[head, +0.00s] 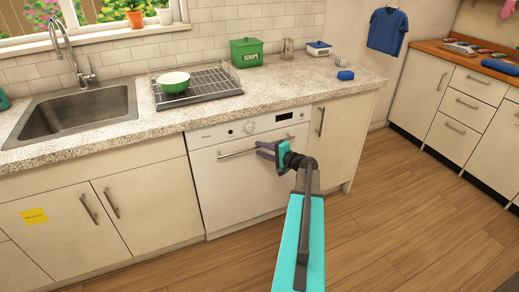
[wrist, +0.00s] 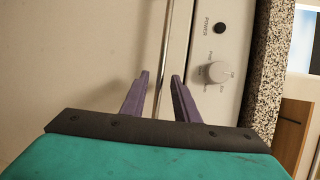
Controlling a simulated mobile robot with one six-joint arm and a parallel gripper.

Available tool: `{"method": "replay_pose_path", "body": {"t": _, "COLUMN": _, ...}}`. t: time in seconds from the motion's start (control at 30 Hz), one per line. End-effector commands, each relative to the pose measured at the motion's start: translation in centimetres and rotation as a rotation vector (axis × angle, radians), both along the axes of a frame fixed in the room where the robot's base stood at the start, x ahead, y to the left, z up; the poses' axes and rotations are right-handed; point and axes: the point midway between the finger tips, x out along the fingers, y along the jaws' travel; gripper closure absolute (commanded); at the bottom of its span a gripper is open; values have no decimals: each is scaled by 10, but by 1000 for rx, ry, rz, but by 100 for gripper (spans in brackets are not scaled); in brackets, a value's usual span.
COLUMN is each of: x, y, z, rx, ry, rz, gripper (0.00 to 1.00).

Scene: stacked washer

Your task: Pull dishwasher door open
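The white dishwasher door (head: 232,188) is shut, flush in the counter front in the head view. Its thin metal bar handle (head: 235,153) runs across just under the control panel. The handle also shows in the wrist view (wrist: 165,45) as an upright bar. In the wrist view my gripper (wrist: 160,78) is open, with one purple finger on each side of the bar and a gap to both. I cannot tell how deep the bar sits between the fingers.
The control panel with its knob (wrist: 213,73) is close beside the fingers. A speckled counter (head: 284,85) overhangs the door. The wooden floor (head: 380,235) in front is clear.

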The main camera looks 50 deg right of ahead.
Motion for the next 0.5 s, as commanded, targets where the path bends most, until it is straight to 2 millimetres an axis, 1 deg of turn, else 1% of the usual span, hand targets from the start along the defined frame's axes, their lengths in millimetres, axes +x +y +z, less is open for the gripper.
{"method": "replay_pose_path", "body": {"t": 0.03, "x": 5, "y": 0, "z": -1, "rx": 0, "ry": 0, "rz": 1, "gripper": 72}}
{"method": "replay_pose_path", "body": {"t": 0.13, "x": 10, "y": 0, "z": -2, "rx": 0, "ry": 0, "rz": 0, "gripper": 72}}
{"method": "replay_pose_path", "body": {"t": 0.47, "x": 11, "y": 0, "z": -2, "rx": 0, "ry": 0, "rz": -1, "gripper": 72}}
{"method": "replay_pose_path", "body": {"t": 0.5, "x": 11, "y": 0, "z": -2, "rx": 0, "ry": 0, "rz": -1, "gripper": 75}}
